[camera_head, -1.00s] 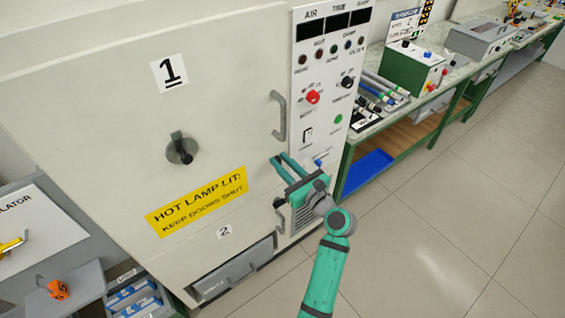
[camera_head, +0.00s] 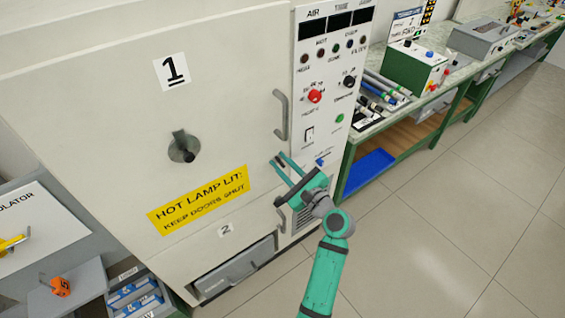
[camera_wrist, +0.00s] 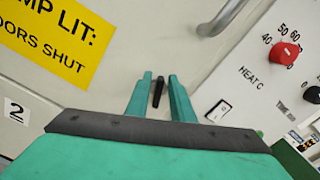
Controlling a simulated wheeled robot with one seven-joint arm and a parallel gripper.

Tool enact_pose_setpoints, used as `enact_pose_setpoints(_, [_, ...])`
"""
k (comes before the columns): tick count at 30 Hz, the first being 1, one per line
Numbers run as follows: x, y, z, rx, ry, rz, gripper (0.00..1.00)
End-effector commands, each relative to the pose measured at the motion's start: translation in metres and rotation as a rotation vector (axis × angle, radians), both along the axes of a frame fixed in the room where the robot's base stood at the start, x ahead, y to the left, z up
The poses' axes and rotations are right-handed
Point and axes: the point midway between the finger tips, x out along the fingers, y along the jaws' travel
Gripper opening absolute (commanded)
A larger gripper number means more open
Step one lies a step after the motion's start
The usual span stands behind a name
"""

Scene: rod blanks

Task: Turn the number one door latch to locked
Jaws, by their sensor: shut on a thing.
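The number one door (camera_head: 100,130) is a large cream panel marked with a "1" label (camera_head: 171,70). A small black latch lever (camera_wrist: 158,92) sits at the door's right edge, below the handle, and shows between my fingers in the wrist view, almost upright there with a slight tilt. My gripper (camera_head: 277,160), with teal fingers, is shut on the latch; its fingertips also show in the wrist view (camera_wrist: 160,78). In the head view the latch is small and partly covered by the fingers. Any lock marking beside it cannot be read.
A grey bar handle (camera_head: 281,115) stands out above my gripper. A control panel (camera_head: 325,110) with knobs is to the right, and a second door with a "2" label (camera_head: 225,230) is below. A green bench (camera_head: 400,140) stands right; the floor is open.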

Motion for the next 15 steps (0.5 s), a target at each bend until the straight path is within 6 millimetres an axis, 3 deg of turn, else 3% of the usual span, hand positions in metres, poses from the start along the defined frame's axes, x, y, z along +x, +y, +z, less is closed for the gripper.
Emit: enact_pose_setpoints(15, [-0.0049, 0.0073, -0.0087, -0.398, -0.284, 0.003, 0.00])
